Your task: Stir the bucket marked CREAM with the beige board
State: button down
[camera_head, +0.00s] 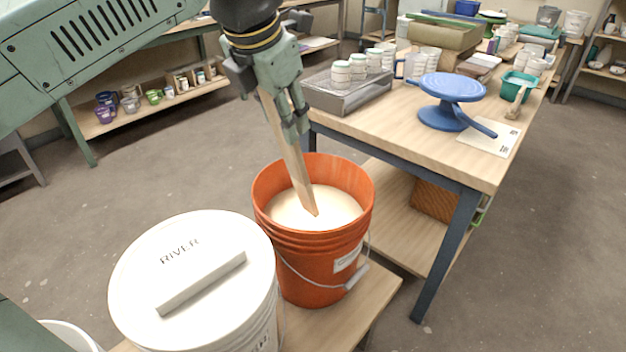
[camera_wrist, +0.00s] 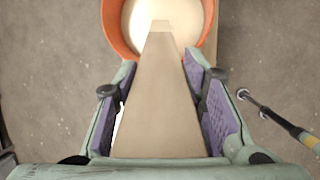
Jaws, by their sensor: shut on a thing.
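An open orange bucket (camera_head: 318,262) holds a pale cream liquid (camera_head: 338,206) and stands on a low wooden bench (camera_head: 345,312). A white label on its side is too small to read surely. My gripper (camera_head: 282,122) is above the bucket and shut on the beige board (camera_head: 290,158). The board slants down into the bucket, and its lower end meets the liquid's surface near the middle; how deep it goes is hidden. In the wrist view, the board (camera_wrist: 158,95) runs between the purple pads of my gripper (camera_wrist: 160,108) toward the orange bucket (camera_wrist: 112,38).
A white bucket (camera_head: 135,318) with a lid marked RIVER stands close at the left, a pale bar (camera_head: 202,282) on its lid. A worktable (camera_head: 440,150) at the right bears a blue turntable (camera_head: 452,88) and a grey tray (camera_head: 345,98) near the arm.

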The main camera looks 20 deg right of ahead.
jog(key=shift+p+v, duration=2.65)
jog(key=shift+v, duration=1.85)
notch_tip(320, 180, up, 5)
jog(key=p, duration=0.4)
